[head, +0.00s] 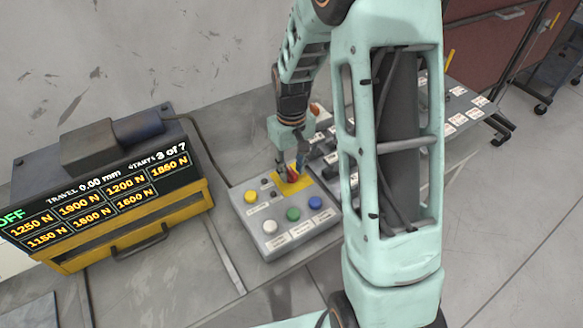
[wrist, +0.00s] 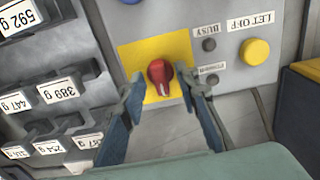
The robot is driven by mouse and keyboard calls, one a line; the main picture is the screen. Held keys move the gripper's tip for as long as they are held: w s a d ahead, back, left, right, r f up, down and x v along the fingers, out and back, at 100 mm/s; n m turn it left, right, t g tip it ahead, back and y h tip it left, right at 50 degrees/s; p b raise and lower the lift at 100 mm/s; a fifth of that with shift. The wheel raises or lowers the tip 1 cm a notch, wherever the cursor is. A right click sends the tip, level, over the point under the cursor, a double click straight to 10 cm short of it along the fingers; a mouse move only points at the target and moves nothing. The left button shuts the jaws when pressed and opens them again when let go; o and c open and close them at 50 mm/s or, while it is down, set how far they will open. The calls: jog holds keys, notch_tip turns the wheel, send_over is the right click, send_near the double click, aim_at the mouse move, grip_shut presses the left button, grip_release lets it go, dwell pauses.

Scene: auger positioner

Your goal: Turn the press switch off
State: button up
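The press switch is a red rotary knob (wrist: 160,72) on a yellow plate (wrist: 180,48) of the grey control box. In the head view the knob (head: 292,175) shows only partly, close to my fingers. My gripper (wrist: 162,86) is open, with one finger on each side of the knob. In the wrist view gaps show between the fingers and the knob; I cannot tell whether the fingertips reach its height. The knob's pale pointer line runs toward the lower side of the wrist picture. The display (head: 110,200) shows green OFF text and "TRAVEL 0.00 mm".
The box (head: 262,245) also carries yellow, white, green and blue buttons. The yellow LET OFF button (wrist: 255,51) is right of the knob in the wrist view. Labelled weights (wrist: 58,92) stand close on the left there. A cable runs behind the display.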

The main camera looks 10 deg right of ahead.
aim_at(292, 171)
notch_tip(292, 171, up, 12)
dwell(0.6)
dwell(0.4)
